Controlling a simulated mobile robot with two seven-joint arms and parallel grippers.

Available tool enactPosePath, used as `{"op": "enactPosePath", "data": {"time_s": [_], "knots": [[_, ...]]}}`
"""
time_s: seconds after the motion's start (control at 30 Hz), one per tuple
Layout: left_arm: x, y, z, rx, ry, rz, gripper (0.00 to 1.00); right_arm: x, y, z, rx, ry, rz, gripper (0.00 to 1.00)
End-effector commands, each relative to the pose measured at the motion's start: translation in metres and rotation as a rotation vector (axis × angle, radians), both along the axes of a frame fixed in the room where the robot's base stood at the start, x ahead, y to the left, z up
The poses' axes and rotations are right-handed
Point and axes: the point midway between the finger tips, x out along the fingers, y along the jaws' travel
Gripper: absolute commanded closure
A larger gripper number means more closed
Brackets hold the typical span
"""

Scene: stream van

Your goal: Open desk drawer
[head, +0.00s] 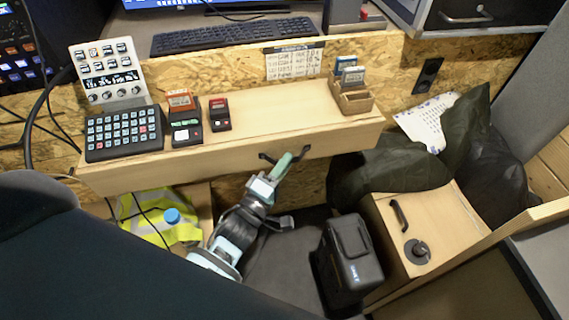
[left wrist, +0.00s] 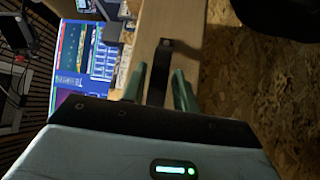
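The desk drawer front (head: 210,162) is the pale wooden face below the shelf top in the head view; no open gap shows along it. Its dark bar handle (head: 267,157) is right of the middle of that face. The handle also shows in the left wrist view (left wrist: 164,58), running between the two fingers. My left gripper (head: 286,163) is at the handle from the front and below. Its green fingers (left wrist: 159,88) are apart, one on each side of the handle. Whether either finger touches the bar is unclear. My right gripper is not in view.
A button pad (head: 123,133), small devices and a wooden card holder (head: 351,95) stand on the shelf top. Below are a yellow vest (head: 150,215), a black case (head: 347,262) and a wooden box (head: 437,225). Dark bags (head: 400,165) lie right of the drawer.

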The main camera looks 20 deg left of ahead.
Motion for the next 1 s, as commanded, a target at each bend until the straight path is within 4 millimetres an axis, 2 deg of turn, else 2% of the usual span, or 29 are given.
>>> {"op": "enactPosePath", "data": {"time_s": [0.33, 0.57, 1.0], "knots": [[0.0048, -0.0009, 0.0005, 0.000, 0.001, 0.000, 0.71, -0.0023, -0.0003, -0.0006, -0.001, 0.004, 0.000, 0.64], [0.0046, -0.0009, 0.0006, 0.000, 0.001, 0.000, 1.00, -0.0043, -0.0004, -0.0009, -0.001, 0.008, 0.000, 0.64], [0.0005, -0.0038, 0.0009, -0.002, 0.003, -0.001, 1.00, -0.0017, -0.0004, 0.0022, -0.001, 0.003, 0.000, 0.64]]}}
